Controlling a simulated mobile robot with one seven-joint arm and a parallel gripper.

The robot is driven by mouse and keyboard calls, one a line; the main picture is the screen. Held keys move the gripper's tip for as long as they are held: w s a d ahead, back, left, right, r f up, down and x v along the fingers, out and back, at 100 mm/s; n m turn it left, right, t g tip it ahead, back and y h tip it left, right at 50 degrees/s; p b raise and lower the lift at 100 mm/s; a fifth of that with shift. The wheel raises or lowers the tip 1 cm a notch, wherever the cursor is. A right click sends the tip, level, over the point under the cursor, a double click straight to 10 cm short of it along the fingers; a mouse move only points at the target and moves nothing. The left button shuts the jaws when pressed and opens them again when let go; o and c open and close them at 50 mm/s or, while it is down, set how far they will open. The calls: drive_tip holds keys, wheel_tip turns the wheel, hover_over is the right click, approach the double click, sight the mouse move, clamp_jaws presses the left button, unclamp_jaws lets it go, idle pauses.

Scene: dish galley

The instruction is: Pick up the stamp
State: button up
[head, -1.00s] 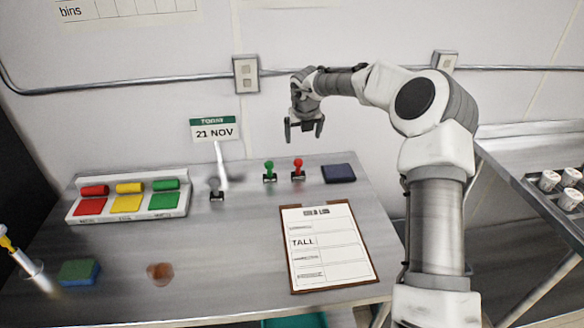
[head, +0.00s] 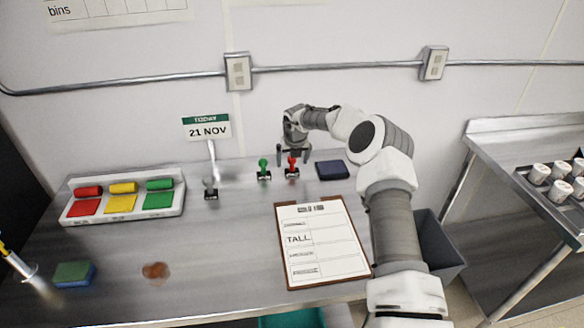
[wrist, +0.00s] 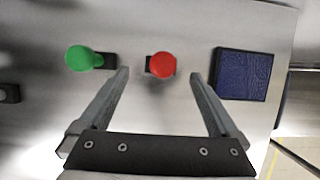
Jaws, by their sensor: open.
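Three stamps stand upright in a row on the steel table: one with a grey handle (head: 210,188), one with a green handle (head: 264,169) and one with a red handle (head: 292,167). My gripper (head: 292,155) is open at the red stamp, pointing down. In the wrist view the red stamp (wrist: 162,65) shows between and just beyond the fingertips, with no visible contact. The green stamp (wrist: 84,59) is left of the left finger. The dark blue ink pad (wrist: 243,74) is right of the right finger.
A clipboard (head: 322,240) lies in front of the stamps. A tray of red, yellow and green blocks (head: 122,210) is at left. A date sign (head: 206,129) stands behind the grey stamp. A sponge (head: 74,273) and a brown spot (head: 155,270) are at front left.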

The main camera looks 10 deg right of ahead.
sight(293, 164)
drive_tip(key=x, duration=0.5)
drive_tip(key=shift+s+d, duration=0.1)
drive_tip(key=shift+s, duration=0.05)
drive_tip(key=c, duration=1.4)
wheel_tip(293, 164, up, 18)
drive_tip(key=shift+c, duration=0.2)
